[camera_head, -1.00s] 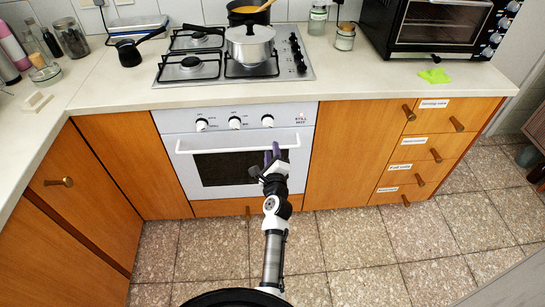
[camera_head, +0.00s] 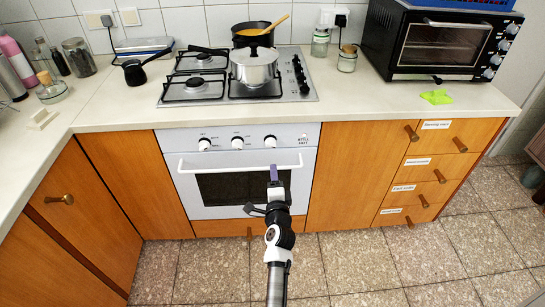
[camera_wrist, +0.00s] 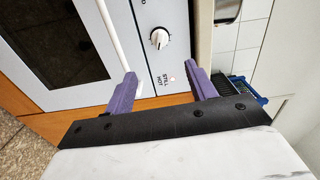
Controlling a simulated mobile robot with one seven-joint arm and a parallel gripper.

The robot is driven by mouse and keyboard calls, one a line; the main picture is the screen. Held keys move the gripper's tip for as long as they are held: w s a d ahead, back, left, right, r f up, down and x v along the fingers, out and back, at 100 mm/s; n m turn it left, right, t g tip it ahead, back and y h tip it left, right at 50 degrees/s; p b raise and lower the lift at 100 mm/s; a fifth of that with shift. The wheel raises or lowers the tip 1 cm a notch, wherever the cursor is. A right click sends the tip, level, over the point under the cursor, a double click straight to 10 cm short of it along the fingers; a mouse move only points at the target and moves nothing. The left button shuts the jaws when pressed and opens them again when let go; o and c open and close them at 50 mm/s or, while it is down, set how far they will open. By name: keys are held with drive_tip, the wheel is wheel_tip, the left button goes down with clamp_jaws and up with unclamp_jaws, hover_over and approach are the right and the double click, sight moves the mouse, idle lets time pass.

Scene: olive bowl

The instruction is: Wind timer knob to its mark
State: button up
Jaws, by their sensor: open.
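The white oven front (camera_head: 290,158) carries three white knobs in a row: left (camera_head: 204,144), middle (camera_head: 237,143) and right (camera_head: 270,141). I cannot read which is the timer knob or see its target mark. In the wrist view, one round white knob (camera_wrist: 159,38) shows beyond my fingers, close to the "STILL HOT" print (camera_wrist: 160,80). My gripper (camera_head: 273,173) is in front of the oven, just below the right knob. In the wrist view my gripper (camera_wrist: 161,70) has its purple fingers spread and empty, apart from the knob.
The oven handle (camera_head: 225,167) runs across below the knobs, close to my fingers. The counter edge (camera_head: 390,117) juts above. A pot (camera_head: 253,66) stands on the hob. A toaster oven (camera_head: 440,45) with several knobs stands on the counter at right.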

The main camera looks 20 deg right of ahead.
sight(271, 145)
drive_tip(key=w+d+n, duration=0.1)
drive_tip(key=w+n, duration=0.3)
drive_tip(key=w+d+n, duration=0.1)
drive_tip(key=w+n, duration=0.3)
drive_tip(key=w+d+n+b, duration=0.1)
drive_tip(key=w+d+n, duration=0.1)
drive_tip(key=w+n, duration=0.3)
drive_tip(key=shift+w+r, duration=0.1)
drive_tip(key=shift+r, duration=0.2)
drive_tip(key=c, duration=1)
drive_tip(key=shift+o, duration=0.2)
idle(0.6)
drive_tip(key=o, duration=1)
drive_tip(key=shift+c, duration=0.2)
drive_tip(key=b+v, duration=0.1)
drive_tip(key=v, duration=1.3)
